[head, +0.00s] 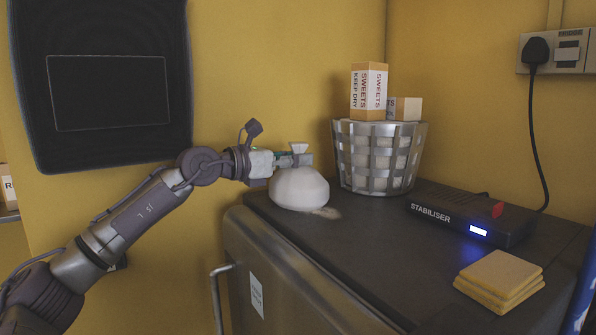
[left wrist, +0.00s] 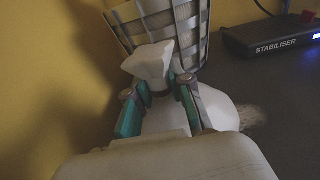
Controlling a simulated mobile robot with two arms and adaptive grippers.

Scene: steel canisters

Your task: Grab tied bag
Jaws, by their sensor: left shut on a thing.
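A white tied bag (head: 299,189) sits on the dark top of the fridge (head: 355,228), near its far left corner. Its gathered neck stands up with a flared tip. My left gripper (head: 298,159) comes in from the left and is shut on the neck of the bag. In the left wrist view the two teal-sided fingers (left wrist: 160,98) close around the neck, with the flared tip of the bag (left wrist: 148,62) beyond them and its round body (left wrist: 215,108) below. My right gripper is in neither view.
A metal basket (head: 378,181) with boxes marked SWEETS (head: 369,90) stands close behind the bag, to the right. A black stabiliser (head: 470,220) and stacked yellowish squares (head: 500,278) lie further right. A pale spill (head: 327,212) lies beside the bag.

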